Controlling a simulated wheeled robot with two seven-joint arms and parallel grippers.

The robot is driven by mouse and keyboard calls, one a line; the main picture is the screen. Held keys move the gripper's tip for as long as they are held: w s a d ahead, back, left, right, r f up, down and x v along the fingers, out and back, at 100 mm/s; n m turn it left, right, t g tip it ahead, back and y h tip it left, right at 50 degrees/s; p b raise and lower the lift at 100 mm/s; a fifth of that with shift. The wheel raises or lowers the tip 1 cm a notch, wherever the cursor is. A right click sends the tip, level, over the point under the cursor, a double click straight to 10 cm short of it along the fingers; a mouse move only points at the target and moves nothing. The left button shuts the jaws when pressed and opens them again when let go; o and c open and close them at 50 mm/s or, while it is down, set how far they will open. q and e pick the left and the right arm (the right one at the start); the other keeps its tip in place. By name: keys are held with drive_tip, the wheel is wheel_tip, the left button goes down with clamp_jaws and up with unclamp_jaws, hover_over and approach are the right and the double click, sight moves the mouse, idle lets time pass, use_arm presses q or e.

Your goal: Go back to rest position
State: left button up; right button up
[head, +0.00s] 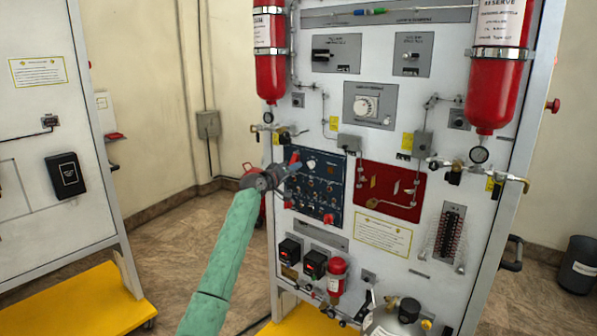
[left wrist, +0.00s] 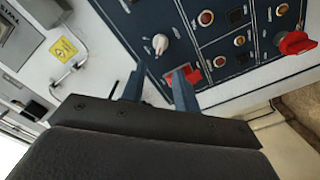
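My left arm, in a green sleeve, rises from the bottom of the head view. Its gripper (head: 287,168) is in front of the left edge of the dark blue switch panel (head: 318,186). In the left wrist view the two blue fingers of this gripper (left wrist: 159,84) stand apart with nothing seen between them. Beyond them are the blue panel (left wrist: 222,62), a white knob (left wrist: 160,43) and a red switch part (left wrist: 192,76) close to the right finger. I cannot tell whether that finger touches it. My right gripper is not in view.
The trainer board carries red cylinders (head: 270,75) (head: 495,90), a red recessed panel (head: 390,190) and several valves. A second board (head: 40,130) on a yellow base (head: 85,305) stands at left. Bare floor (head: 175,235) lies between them. A dark bin (head: 578,265) stands at right.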

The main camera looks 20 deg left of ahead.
use_arm(q)
drive_tip(key=shift+s+a, duration=0.15)
drive_tip(key=shift+s, duration=0.35)
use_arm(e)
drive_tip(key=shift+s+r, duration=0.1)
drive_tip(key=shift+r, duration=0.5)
